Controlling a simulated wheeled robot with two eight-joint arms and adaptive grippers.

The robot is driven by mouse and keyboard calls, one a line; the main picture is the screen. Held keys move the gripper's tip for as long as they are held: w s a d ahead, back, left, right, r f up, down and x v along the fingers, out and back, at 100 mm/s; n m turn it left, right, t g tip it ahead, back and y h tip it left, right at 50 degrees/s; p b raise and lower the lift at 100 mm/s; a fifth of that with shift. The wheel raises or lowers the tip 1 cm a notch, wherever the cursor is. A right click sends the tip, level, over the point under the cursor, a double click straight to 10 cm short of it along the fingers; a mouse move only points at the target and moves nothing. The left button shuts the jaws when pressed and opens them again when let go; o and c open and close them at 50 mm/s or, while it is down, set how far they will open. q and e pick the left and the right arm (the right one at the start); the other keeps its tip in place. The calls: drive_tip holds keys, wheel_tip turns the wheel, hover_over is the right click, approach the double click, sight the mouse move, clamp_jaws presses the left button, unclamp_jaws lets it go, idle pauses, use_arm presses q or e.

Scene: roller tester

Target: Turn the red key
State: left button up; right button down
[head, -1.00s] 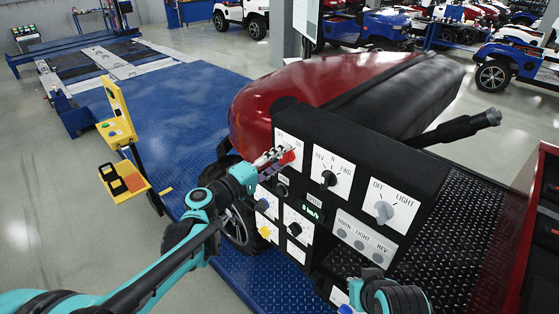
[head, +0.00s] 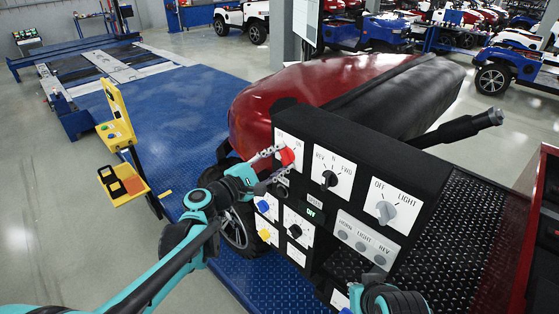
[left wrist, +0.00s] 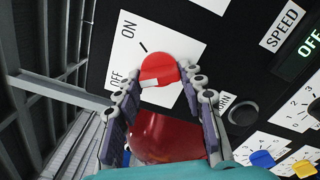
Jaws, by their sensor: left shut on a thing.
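The red key (head: 287,156) sits on a white ON/OFF plate (head: 293,142) at the upper left of the black control panel. In the left wrist view the key (left wrist: 160,70) is a round red knob, and its white mark lies on the OFF side. My left gripper (head: 274,166) is shut on the key, with one finger on each side of it, as the left wrist view also shows (left wrist: 163,80). The speed display (head: 310,213) reads OFF in green. My right gripper is not in view; only part of my right arm shows at the bottom.
The panel also carries a REV/N/FWD knob (head: 329,179), a light knob (head: 386,211), a blue knob (head: 263,206) and a yellow knob (head: 265,235). A yellow stand (head: 122,135) is at left. A black lever (head: 456,129) juts out at right.

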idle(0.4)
use_arm(q)
drive_tip(key=o, duration=1.2)
drive_tip(key=shift+c, duration=0.2)
drive_tip(key=v, duration=1.2)
